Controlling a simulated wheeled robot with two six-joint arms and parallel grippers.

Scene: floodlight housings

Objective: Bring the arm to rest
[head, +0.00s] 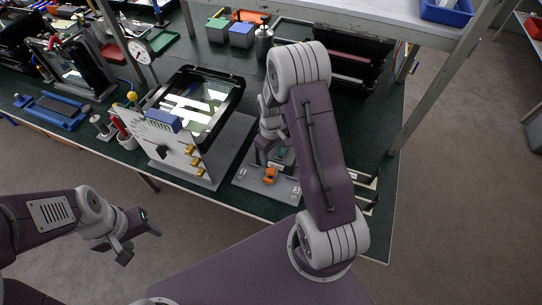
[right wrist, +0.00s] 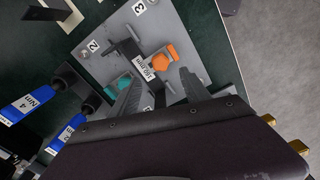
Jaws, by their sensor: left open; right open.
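My right arm reaches over the bench in the head view and hides part of what lies under it. Its gripper (head: 268,157) is over a grey numbered plate (head: 284,191). In the right wrist view the right gripper's fingers (right wrist: 163,92) are apart, with the grey plate (right wrist: 186,80) beyond them. An orange piece (right wrist: 164,56) and a teal piece (right wrist: 125,83) are on that plate, near the fingertips; I cannot tell whether a finger touches either. My left gripper (head: 139,237) is open and empty, away from the bench over the floor.
A black-framed housing (head: 235,99) stands on the bench left of the right arm, behind a panel (head: 176,147) with brass fittings. Blue-handled tools (right wrist: 28,106) lie beside the plate in the wrist view. A shelf post (head: 418,95) rises at the right. Floor is clear around the left gripper.

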